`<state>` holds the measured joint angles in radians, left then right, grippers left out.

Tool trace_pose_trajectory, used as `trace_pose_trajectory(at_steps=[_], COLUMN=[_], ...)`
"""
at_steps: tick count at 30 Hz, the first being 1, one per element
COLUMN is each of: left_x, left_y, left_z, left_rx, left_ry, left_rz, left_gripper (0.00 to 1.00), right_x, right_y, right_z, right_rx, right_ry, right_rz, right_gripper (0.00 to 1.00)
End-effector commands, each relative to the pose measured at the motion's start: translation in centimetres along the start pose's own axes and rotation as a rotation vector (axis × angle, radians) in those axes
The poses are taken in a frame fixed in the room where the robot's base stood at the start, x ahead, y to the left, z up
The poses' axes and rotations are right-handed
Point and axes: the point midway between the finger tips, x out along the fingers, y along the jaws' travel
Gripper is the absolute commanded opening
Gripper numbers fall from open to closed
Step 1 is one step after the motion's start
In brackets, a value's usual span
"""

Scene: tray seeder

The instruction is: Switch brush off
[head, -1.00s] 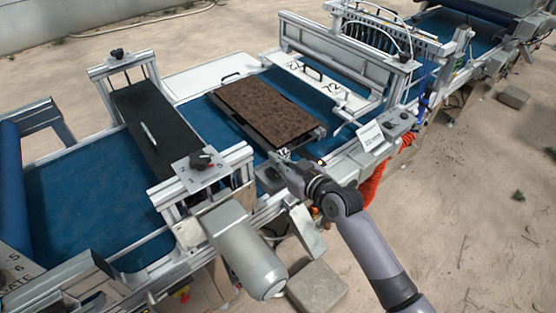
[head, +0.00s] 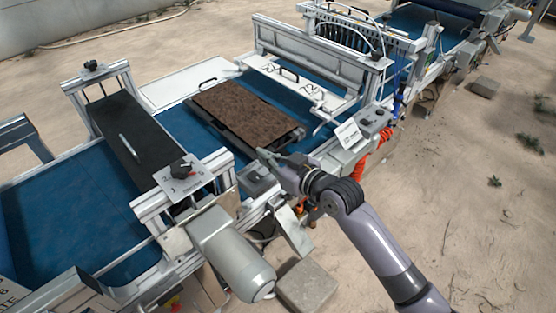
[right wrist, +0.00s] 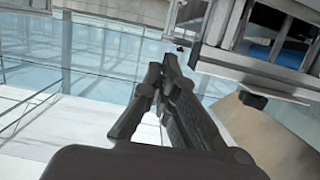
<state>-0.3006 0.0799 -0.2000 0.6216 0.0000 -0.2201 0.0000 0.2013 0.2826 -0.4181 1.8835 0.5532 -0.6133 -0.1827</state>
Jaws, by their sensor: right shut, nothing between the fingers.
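A small grey control box (head: 258,182) sits on the near rail of the tray seeder; its switch is too small to read. My right gripper (head: 262,156) is just above and beyond this box, with its fingers shut and empty. The shut fingers also show in the right wrist view (right wrist: 163,80), with no switch clearly visible at the tips. I cannot tell whether the gripper touches anything. A second grey control box (head: 375,120) with dark knobs stands farther right on the rail. A brush is not clearly identifiable. My left gripper is out of view.
A soil-filled tray (head: 243,113) lies on the blue belt (head: 187,130) beyond the gripper. A numbered plate with a black knob (head: 182,169) is at left, above a grey motor (head: 232,258). An orange coiled hose (head: 372,150) hangs at right.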

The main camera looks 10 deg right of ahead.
Motion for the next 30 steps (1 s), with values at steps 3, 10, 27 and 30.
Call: trace_pose_trajectory(at_steps=[3,10,27,30], left_x=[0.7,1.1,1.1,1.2], left_y=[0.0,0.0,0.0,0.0], left_z=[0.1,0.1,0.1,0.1], left_rx=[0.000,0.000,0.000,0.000], left_ry=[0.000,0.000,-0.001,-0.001], left_rz=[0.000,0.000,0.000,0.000], left_gripper=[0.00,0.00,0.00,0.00], right_x=[-2.1,-4.1,-4.2,-3.8], right_y=[0.0,0.0,0.1,0.8], right_z=[-0.2,-0.8,-0.8,1.1], right_rx=[-0.002,0.000,0.001,0.017], right_ry=[0.000,-0.001,-0.003,-0.027], right_rz=[0.000,0.001,0.002,0.022], right_gripper=[0.00,0.00,0.00,0.00])
